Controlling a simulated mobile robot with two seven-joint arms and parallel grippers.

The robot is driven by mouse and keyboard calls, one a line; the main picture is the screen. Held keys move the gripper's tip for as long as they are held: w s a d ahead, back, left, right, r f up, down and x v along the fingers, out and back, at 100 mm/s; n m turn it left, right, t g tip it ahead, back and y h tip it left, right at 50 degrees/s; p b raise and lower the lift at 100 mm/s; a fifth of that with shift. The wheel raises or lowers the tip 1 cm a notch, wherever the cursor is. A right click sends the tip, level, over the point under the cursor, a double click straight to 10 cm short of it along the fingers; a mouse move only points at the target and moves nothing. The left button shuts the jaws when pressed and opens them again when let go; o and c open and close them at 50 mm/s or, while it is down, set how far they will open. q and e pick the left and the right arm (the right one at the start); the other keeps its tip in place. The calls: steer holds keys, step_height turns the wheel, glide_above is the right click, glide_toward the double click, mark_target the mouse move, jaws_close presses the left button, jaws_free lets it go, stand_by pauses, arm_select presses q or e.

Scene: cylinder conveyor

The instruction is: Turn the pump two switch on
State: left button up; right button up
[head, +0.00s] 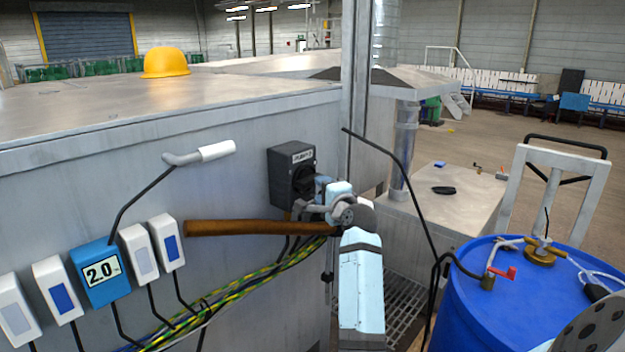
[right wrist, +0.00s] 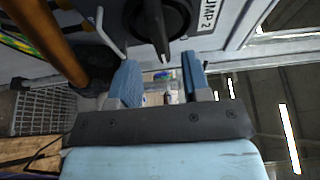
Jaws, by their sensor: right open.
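The pump two switch is a dark grey box (head: 291,160) with a black rotary knob (head: 303,182), fixed to the side of the large metal cabinet. Its label, partly legible, reads PUMP 2. My right gripper (head: 318,187) is just right of the knob, its fingers pointing toward the switch. In the right wrist view the knob (right wrist: 165,20) is at the top, its handle pointing down toward the gap between the two blue fingers (right wrist: 160,78). The fingers are apart with nothing between them. I cannot tell whether they touch the knob. My left gripper is not in view.
A brown wooden handle (head: 250,228) is left of my right gripper, with cables (head: 245,290) below. A blue 2.0 display box (head: 100,272) is at left. A blue barrel (head: 520,300) stands at right. A yellow helmet (head: 165,64) lies on the cabinet (head: 90,105).

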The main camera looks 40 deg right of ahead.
mark_target(312, 182)
steer(key=p+x, duration=0.1)
steer(key=x, duration=0.5)
steer(key=shift+c, duration=0.4)
jaws_close()
